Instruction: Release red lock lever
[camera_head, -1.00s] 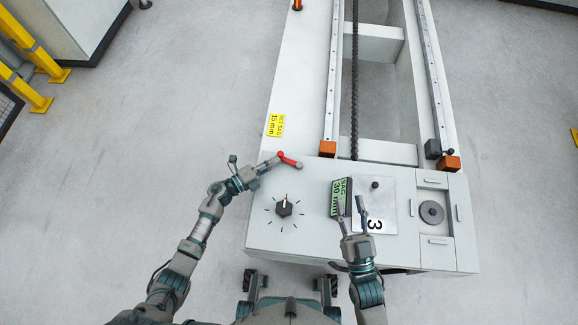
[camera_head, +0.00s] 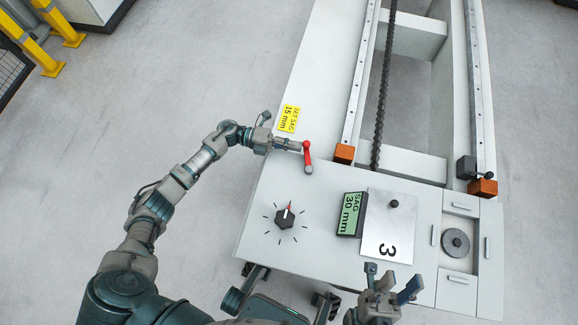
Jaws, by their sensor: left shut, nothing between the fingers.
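The red lock lever (camera_head: 307,155) is on the machine's white top, left of an orange block, and points nearly up and down the picture. My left gripper (camera_head: 299,146) is shut with nothing between its fingers. Its tips are at the left side of the lever's upper end and appear to touch it. My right gripper (camera_head: 391,281) is open and empty at the machine's front edge, below the plate marked 3 (camera_head: 388,235).
The white machine top has a dial (camera_head: 285,217), a green display reading SAG 30 mm (camera_head: 351,214) and a yellow label reading SET SAG 15 mm (camera_head: 289,118). Orange blocks (camera_head: 344,153) end the rails. A chain (camera_head: 382,100) runs between them. Open floor lies left.

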